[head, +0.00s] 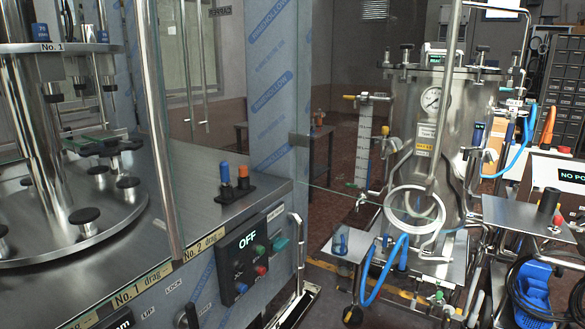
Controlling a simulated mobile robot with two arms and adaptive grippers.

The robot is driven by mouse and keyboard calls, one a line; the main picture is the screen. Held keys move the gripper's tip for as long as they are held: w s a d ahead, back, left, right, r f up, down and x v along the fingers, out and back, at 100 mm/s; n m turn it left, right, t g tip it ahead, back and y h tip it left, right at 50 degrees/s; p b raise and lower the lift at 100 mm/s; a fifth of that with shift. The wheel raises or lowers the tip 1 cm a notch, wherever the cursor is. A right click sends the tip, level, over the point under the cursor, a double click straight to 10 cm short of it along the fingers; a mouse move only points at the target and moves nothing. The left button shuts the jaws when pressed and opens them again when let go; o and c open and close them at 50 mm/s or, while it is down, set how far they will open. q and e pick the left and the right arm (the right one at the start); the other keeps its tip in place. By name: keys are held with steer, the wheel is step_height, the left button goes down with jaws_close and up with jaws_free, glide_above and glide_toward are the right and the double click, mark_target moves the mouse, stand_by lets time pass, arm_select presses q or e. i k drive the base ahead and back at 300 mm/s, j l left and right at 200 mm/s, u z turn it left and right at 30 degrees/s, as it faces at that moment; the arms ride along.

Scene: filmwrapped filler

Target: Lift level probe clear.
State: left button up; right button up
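No part is labelled as a level probe, and I cannot tell which one it is. A steel pressure tank (440,125) stands at right, with a round gauge (432,100) and fittings on its lid. An upright graduated level strip (363,150) stands on the tank's left side. A blue-topped piece (225,173) and an orange-topped piece (243,178) stand upright in a black holder on the filler's steel deck (190,180). Neither of my grippers is in view.
A control box (250,260) reading OFF is on the filler's front, beside a glass panel and vertical handle. A small side shelf (345,247) holds a blue cup. Blue hoses (380,275) hang by the tank.

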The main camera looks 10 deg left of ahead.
mark_target(225, 180)
steer(key=i+z, duration=0.2)
steer(key=i, duration=0.75)
